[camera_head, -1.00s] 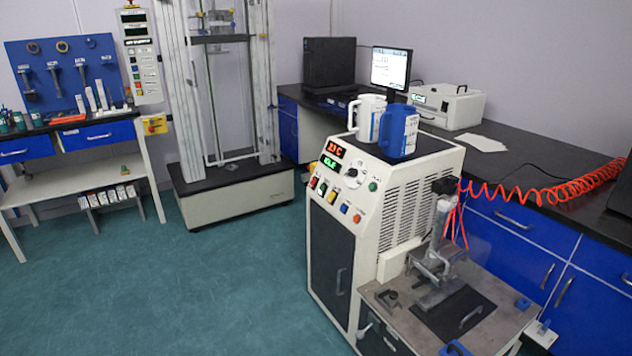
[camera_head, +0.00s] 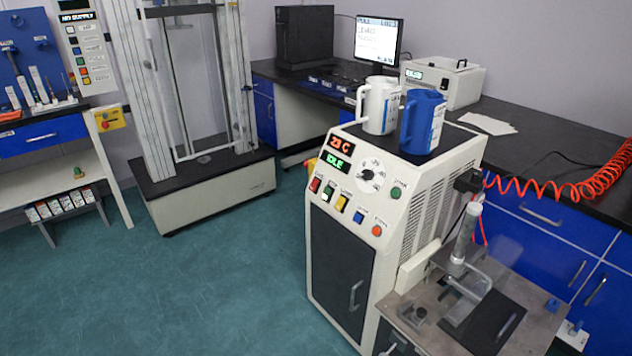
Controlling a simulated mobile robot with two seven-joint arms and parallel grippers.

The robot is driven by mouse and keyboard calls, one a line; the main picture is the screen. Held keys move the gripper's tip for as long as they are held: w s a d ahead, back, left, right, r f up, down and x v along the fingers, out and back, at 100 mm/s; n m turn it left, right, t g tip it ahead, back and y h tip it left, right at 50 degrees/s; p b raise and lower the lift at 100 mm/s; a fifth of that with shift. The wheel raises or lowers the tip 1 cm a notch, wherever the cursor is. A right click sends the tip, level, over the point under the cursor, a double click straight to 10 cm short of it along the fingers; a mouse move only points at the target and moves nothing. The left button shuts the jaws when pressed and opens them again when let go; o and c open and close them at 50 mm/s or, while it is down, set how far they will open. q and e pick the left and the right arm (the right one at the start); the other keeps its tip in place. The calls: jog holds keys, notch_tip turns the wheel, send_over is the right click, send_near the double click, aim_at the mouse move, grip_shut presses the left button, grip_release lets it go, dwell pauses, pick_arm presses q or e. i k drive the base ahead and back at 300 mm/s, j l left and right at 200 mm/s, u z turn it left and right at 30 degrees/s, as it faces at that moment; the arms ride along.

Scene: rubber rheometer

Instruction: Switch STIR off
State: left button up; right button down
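A cream cabinet (camera_head: 440,205) carries a sloped control panel at centre right. The panel has a red display reading about 23 C (camera_head: 340,144), a green display reading IDLE (camera_head: 334,160) and a round dial (camera_head: 371,175). Red (camera_head: 315,184), green (camera_head: 328,193), yellow (camera_head: 341,202), blue (camera_head: 358,216) and orange (camera_head: 377,231) controls run along its lower part, and a green button (camera_head: 396,192) sits right of the dial. The small labels are unreadable, so I cannot tell which control is STIR or its state. Neither gripper shows.
A white jug (camera_head: 381,107) and a blue jug (camera_head: 421,125) stand on the cabinet top. A metal press fixture (camera_head: 463,265) stands beside the cabinet. A red coiled hose (camera_head: 560,185) crosses the right bench. The green floor (camera_head: 220,270) left of the cabinet is clear.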

aim_at(327, 194)
jog(key=i+j+z, duration=0.1)
jog(key=i+j, duration=0.35)
jog(key=j, duration=0.15)
jog(key=i+j+z, duration=0.15)
jog(key=i+j, duration=0.3)
jog(key=j, duration=0.2)
jog(key=i+j+z, duration=0.15)
jog(key=i+j, duration=0.3)
jog(key=j, duration=0.25)
jog(key=i+j+z, duration=0.15)
jog(key=j, duration=0.2)
jog(key=i+j+z, duration=0.1)
jog(key=j, duration=0.3)
jog(key=i, duration=0.1)
